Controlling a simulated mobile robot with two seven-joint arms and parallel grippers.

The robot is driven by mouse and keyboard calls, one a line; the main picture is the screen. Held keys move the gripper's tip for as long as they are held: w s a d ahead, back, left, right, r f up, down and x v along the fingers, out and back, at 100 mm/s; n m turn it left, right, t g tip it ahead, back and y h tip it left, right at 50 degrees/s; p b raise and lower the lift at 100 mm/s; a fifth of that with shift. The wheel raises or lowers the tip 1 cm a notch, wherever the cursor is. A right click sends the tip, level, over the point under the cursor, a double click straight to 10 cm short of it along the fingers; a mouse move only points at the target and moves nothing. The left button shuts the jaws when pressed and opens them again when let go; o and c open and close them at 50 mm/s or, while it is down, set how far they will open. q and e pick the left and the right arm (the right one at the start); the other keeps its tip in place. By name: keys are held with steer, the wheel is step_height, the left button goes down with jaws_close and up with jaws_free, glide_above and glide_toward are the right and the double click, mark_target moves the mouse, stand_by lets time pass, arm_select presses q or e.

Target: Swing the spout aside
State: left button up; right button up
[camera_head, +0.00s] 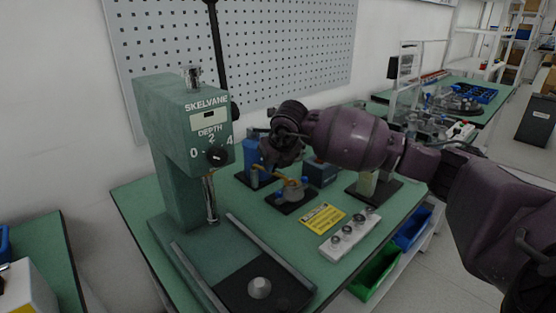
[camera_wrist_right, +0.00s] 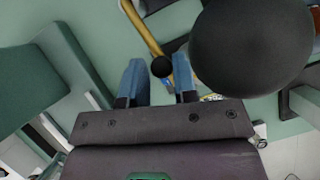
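The yellow-orange spout (camera_head: 283,177) belongs to a small fixture with blue parts on a black base plate (camera_head: 291,199), in the middle of the green bench. My right gripper (camera_head: 266,166) is just above and left of it, partly hidden by its own wrist. In the right wrist view the two blue fingers of my right gripper (camera_wrist_right: 160,77) stand apart. A small black ball (camera_wrist_right: 162,67) shows between their tips. The yellow spout (camera_wrist_right: 146,28) runs down from the top toward the right finger; I cannot tell whether they touch. My left gripper is not in view.
A green press (camera_head: 185,130) marked SKELVANE stands at the left of the bench. A yellow label (camera_head: 322,218) and a white strip with several knobs (camera_head: 350,234) lie in front of the fixture. A large black ball (camera_wrist_right: 252,45) fills the wrist view's upper right.

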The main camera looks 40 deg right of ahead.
steer(key=w+a, duration=0.3)
steer(key=a, duration=0.4)
steer(key=shift+a, duration=0.25)
stand_by(1.1)
steer(key=shift+d, duration=0.1)
stand_by(0.5)
steer(key=shift+o, duration=1)
